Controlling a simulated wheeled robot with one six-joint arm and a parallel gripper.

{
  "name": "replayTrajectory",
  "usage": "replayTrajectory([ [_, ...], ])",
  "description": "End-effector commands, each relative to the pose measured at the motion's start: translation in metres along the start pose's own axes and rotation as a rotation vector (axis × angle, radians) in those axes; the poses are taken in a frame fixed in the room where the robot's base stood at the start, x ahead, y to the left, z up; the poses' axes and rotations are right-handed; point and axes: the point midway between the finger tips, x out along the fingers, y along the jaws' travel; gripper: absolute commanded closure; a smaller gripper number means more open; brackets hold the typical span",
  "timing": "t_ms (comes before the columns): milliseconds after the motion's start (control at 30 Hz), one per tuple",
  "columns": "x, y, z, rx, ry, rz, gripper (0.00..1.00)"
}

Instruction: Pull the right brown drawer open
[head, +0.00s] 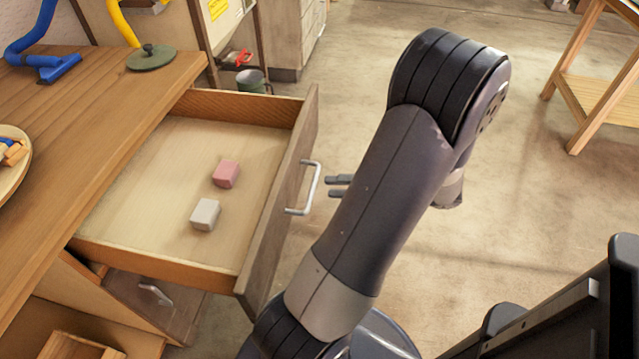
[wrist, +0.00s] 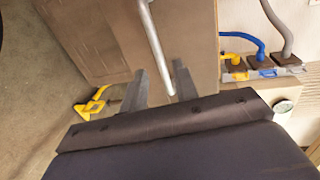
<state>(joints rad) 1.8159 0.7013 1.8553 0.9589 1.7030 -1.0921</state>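A brown wooden drawer (head: 250,262) stands pulled well out from under the workbench in the head view. Its front (wrist: 90,40) fills much of the wrist view. Its pale metal bar handle (head: 317,188) shows in the wrist view (wrist: 154,35) too. My gripper (head: 330,186) is open and empty, its two fingers apart, just outside the handle and pointing at it. In the wrist view the handle's near end lies between my fingers (wrist: 160,85) in the picture; the head view shows a small gap. The rest of my gripper is hidden behind my arm.
A pink block (head: 226,174) and a white block (head: 205,214) lie in the drawer. A lower front with a handle (head: 155,292) sits below it. The workbench top (head: 100,130) is at left. A wooden table (head: 600,98) stands at right. Floor between is clear.

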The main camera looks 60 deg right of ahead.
Motion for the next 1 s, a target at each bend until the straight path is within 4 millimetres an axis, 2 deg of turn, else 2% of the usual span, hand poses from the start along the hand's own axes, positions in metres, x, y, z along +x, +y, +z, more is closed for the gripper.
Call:
replayTrajectory([
  [33,-0.012,-0.001,-0.001,-0.001,0.005,0.0,0.72],
  [200,-0.036,0.0,-0.001,-0.001,0.002,0.0,0.72],
  [400,-0.047,0.0,0.0,-0.001,0.0,0.001,0.72],
  [767,-0.044,0.0,0.0,-0.001,-0.001,0.0,0.72],
  [867,-0.035,0.0,0.0,0.0,-0.003,-0.002,0.72],
  [1000,-0.013,0.0,0.001,0.0,-0.004,-0.002,0.72],
])
